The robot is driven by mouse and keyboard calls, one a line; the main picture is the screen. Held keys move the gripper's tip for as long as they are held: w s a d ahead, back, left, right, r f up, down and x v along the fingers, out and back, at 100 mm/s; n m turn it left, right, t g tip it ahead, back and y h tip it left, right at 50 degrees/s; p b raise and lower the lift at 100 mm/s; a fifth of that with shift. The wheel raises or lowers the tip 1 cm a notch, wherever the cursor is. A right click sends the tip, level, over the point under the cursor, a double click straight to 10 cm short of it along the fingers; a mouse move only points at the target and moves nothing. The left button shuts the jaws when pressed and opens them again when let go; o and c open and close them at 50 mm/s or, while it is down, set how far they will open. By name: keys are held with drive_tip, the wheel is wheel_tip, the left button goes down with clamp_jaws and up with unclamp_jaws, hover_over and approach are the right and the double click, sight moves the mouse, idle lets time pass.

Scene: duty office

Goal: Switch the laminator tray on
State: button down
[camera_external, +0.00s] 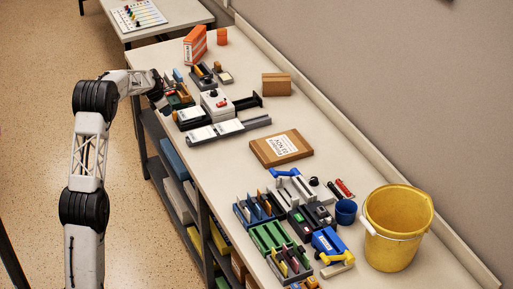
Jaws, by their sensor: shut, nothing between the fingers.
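A white boxy device with a red part on top (216,104) stands on the bench towards its far end. Long grey-and-white flat units (228,130) lie just in front of it. I cannot tell for certain which of these is the laminator tray, and no switch can be made out at this size. My gripper (158,94) is shut and empty at the bench's left edge, left of the white device and beside a dark tray with green and orange parts (178,101). Its fingertips are small and dark, and I cannot tell whether they touch anything.
An orange box (195,45) and brown carton (277,84) stand farther back. A flat cardboard parcel (281,148) lies mid-bench. Coloured organisers (268,236), a blue cup (346,211) and a yellow bucket (397,228) crowd the near end.

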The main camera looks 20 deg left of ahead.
sight(175, 112)
drive_tip(key=shift+w+d, duration=0.25)
drive_tip(key=shift+w+d, duration=1.5)
drive_tip(key=shift+d, duration=0.05)
drive_tip(key=shift+s+a, duration=1.35)
drive_tip(key=shift+a, duration=0.05)
drive_tip(key=v, duration=1)
drive_tip(key=shift+r, duration=0.2)
